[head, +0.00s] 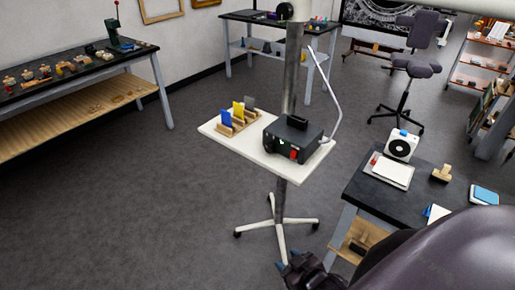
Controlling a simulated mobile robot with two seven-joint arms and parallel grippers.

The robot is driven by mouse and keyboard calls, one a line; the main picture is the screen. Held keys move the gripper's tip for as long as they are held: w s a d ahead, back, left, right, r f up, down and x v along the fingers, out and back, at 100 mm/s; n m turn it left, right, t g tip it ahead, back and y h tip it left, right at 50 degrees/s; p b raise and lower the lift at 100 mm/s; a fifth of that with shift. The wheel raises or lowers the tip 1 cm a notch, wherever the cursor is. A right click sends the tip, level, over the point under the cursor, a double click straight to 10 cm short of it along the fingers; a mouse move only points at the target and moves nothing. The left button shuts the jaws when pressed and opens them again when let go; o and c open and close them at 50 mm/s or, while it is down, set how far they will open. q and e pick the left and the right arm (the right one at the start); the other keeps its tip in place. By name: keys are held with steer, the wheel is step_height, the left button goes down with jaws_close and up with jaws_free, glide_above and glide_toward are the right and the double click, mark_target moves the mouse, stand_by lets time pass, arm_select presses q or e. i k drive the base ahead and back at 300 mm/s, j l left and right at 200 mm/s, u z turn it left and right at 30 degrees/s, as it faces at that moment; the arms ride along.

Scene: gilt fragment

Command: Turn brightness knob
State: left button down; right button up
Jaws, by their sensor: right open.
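A black box-shaped device (291,139) stands on a small white shelf (262,160) fixed to a metal pole. Its front face carries a small red part (293,154) and other small dark details. They are too small to tell which one is the brightness knob. My right gripper (288,262) is low in the picture, at the bottom centre, well below and apart from the device. It is open, and nothing shows between its fingers. My left gripper does not show.
A wooden rack with blue and yellow cards (238,112) stands left of the device. The pole (293,70) rises behind the device, and a thin white curved arm (327,95) stands right. A dark table (408,196) with a white fan-like box is at right. Floor at left is clear.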

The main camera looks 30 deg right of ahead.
mark_target(269, 147)
steer(key=i+j+u, duration=0.25)
steer(key=i, duration=0.3)
steer(key=i+u, duration=0.3)
steer(key=i, duration=0.2)
steer(key=i+z, duration=0.15)
steer(key=i, duration=0.45)
steer(key=i+j+z, duration=0.2)
steer(key=i, duration=0.4)
steer(key=i+z, duration=0.15)
steer(key=z, duration=0.3)
steer(key=i+j+z, duration=0.1)
steer(key=z, duration=0.3)
steer(key=i+j+z, duration=0.1)
steer(key=z, duration=0.35)
steer(key=i+z, duration=0.1)
steer(key=z, duration=0.35)
steer(key=i+j+z, duration=0.1)
steer(key=z, duration=0.35)
steer(key=i+j+z, duration=0.1)
steer(key=z, duration=0.3)
steer(key=j+z, duration=0.15)
steer(key=z, duration=0.3)
steer(key=i+j+z, duration=0.1)
steer(key=z, duration=0.35)
steer(key=j+z, duration=0.25)
steer(key=z, duration=0.2)
